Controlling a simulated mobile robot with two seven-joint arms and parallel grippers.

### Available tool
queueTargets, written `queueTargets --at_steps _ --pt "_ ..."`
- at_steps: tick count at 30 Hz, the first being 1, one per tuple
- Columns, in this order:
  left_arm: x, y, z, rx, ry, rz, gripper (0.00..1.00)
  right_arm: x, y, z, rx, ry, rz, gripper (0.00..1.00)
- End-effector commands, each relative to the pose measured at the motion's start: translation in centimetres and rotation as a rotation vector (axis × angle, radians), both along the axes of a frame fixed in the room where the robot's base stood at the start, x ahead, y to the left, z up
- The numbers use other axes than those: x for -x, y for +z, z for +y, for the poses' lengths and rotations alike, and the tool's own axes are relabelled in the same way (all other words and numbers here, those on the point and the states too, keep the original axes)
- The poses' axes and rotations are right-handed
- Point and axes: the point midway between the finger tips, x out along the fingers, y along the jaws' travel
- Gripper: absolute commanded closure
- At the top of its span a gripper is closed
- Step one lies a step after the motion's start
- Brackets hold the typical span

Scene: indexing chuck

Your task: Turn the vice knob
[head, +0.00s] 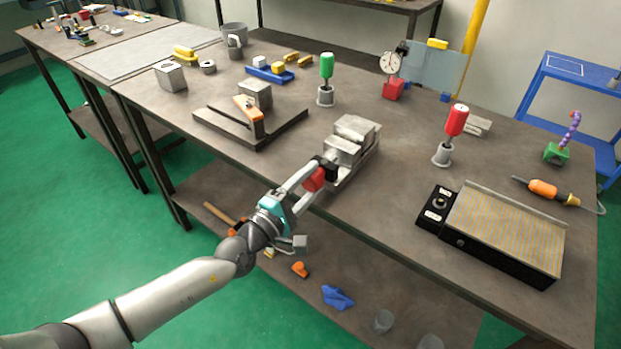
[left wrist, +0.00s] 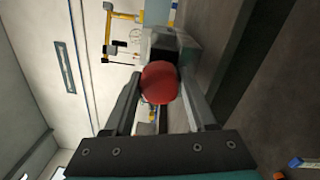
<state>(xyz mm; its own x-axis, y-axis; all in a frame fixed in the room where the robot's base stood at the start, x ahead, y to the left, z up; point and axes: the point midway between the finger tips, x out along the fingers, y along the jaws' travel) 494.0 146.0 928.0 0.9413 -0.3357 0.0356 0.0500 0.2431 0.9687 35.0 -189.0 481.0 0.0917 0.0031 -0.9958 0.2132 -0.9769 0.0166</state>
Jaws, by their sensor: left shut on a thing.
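The vice (head: 351,146) is a grey metal block vice on the workbench, near its front edge. Its red round knob (head: 314,180) sticks out at the front end, toward my arm. My left gripper (head: 312,176) reaches the knob from the left and is shut on it. In the left wrist view the red knob (left wrist: 159,82) sits between the two fingers, with the vice body (left wrist: 172,45) behind it. The far side of the knob is hidden. My right gripper is not in view.
A black magnetic chuck (head: 505,230) lies at the right of the bench (head: 395,215). An angled steel fixture (head: 250,125) lies to the left. A lower shelf holds loose items.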

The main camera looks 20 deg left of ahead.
Motion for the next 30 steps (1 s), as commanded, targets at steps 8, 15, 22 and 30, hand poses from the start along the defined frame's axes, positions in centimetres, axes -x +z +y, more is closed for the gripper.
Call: queueTargets --at_steps 8,15,22,30 --pt "0.0 0.1 0.1 -0.248 0.000 -0.090 0.99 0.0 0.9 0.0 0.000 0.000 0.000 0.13" --pt "0.0 0.0 0.0 -0.435 0.000 -0.156 0.99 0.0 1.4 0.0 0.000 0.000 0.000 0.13" --pt "0.0 0.0 0.0 -0.562 0.000 -0.203 0.99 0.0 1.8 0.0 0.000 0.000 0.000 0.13" --pt "0.0 -0.1 0.1 -0.636 0.000 -0.230 0.99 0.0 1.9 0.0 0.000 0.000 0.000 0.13"
